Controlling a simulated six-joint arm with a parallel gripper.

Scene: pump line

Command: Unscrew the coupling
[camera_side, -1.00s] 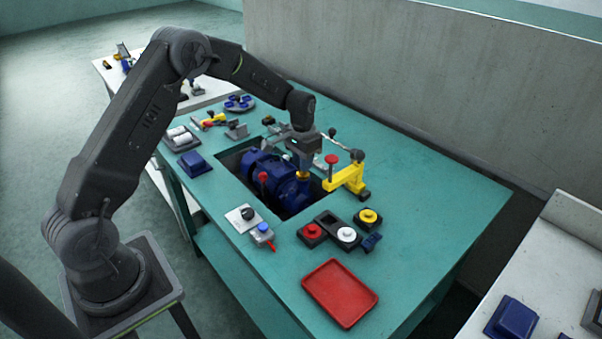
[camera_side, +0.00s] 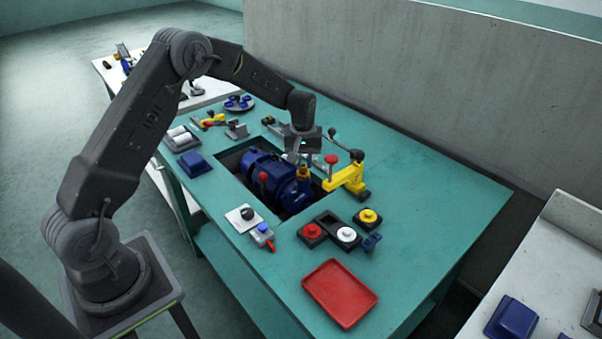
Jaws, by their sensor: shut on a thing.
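The pump sits in the rectangular opening of the green table. My gripper (camera_side: 301,165) points down over the coupling and is shut on it. The fingers hide part of the coupling, so its thread and seat cannot be made out.
A yellow clamp (camera_side: 346,180) with a black knob stands close to the right of my gripper. Red, white and yellow buttons and a red tray (camera_side: 340,293) lie nearer. The table's right side is clear.

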